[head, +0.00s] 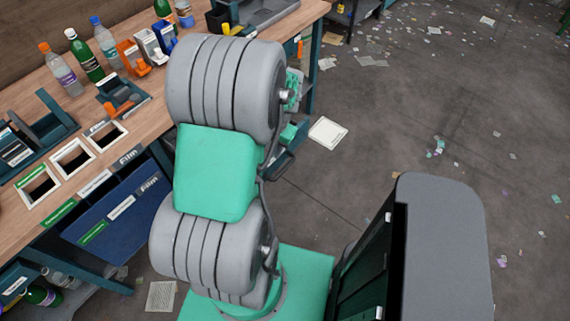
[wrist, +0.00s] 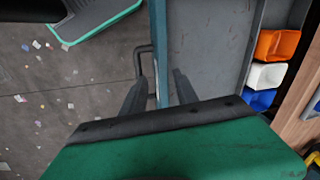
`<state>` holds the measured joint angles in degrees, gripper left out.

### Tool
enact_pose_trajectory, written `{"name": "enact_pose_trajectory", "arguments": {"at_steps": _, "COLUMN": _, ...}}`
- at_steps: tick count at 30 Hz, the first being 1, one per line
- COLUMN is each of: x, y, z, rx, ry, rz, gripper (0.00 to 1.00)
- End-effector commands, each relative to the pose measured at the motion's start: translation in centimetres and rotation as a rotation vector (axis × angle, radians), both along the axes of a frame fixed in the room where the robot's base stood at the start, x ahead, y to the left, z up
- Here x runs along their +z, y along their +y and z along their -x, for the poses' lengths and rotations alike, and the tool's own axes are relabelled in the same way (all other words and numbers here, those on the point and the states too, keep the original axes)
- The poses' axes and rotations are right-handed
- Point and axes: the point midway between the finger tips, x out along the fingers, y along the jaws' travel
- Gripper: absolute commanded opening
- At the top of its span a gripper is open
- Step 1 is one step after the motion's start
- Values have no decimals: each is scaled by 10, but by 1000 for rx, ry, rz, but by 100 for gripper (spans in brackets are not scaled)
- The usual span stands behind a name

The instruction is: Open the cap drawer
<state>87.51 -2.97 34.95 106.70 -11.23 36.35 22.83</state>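In the wrist view my gripper (wrist: 159,76) is open, its two dark fingers apart with nothing gripped between them. A drawer's thin blue front edge (wrist: 158,30) runs between the fingers, and its dark bracket handle (wrist: 144,47) is just ahead of the left finger. To the right of that edge is the drawer's bare grey interior (wrist: 208,45), so the drawer appears pulled out from the bench. In the head view my arm hides most of this area; a bit of the dark drawer (head: 283,165) shows beside it. I cannot read a label on it.
The wooden bench (head: 150,115) carries several bottles (head: 85,55) and labelled slots (head: 72,157). Orange (wrist: 277,45), white (wrist: 267,75) and blue (wrist: 259,99) holders show at the right in the wrist view. Paper scraps litter the open floor (head: 400,110) right of the bench.

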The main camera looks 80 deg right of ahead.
Motion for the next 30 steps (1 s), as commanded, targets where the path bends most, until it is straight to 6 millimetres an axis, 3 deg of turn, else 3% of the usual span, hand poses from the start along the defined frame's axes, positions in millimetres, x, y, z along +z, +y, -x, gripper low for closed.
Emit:
{"name": "enact_pose_trajectory", "arguments": {"at_steps": 1, "x": -11, "y": -4, "z": 25, "rx": -79, "ry": -8, "rz": -14, "gripper": 36}}
{"name": "enact_pose_trajectory", "arguments": {"at_steps": 3, "x": -20, "y": -8, "z": 45, "rx": -149, "ry": -17, "rz": -23, "gripper": 36}}
{"name": "enact_pose_trajectory", "arguments": {"at_steps": 6, "x": -29, "y": -10, "z": 55, "rx": -187, "ry": -23, "rz": -28, "gripper": 36}}
{"name": "enact_pose_trajectory", "arguments": {"at_steps": 18, "x": -93, "y": -14, "z": 43, "rx": -185, "ry": -22, "rz": -28, "gripper": 36}}
{"name": "enact_pose_trajectory", "arguments": {"at_steps": 28, "x": -101, "y": -15, "z": 42, "rx": -184, "ry": -22, "rz": -25, "gripper": 36}}
{"name": "enact_pose_trajectory", "arguments": {"at_steps": 30, "x": -101, "y": -15, "z": 42, "rx": -184, "ry": -22, "rz": -25, "gripper": 30}}
